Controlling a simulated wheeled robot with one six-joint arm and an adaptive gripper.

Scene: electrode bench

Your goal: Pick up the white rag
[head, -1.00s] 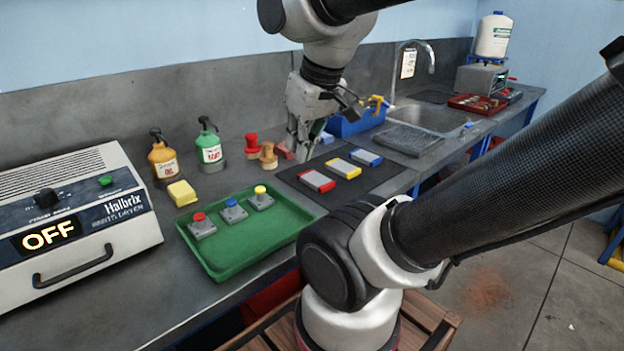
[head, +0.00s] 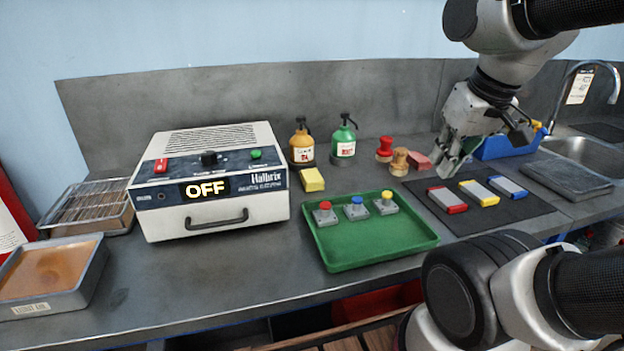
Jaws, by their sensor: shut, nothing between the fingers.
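I see no white rag in the head view. My gripper (head: 450,165) is at the upper right of the picture, pointing down, with its fingers together and nothing in them. It is over the back part of the bench, just right of a red block (head: 418,160) and behind the dark mat (head: 488,214). My arm hides part of the bench on the right.
A green tray (head: 372,251) with three button boxes lies mid-bench. The Halbrix dryer (head: 210,190), showing OFF, stands left of it. Two pump bottles (head: 343,142) and a yellow sponge (head: 312,180) stand behind. A metal tray of orange liquid (head: 50,268) is far left.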

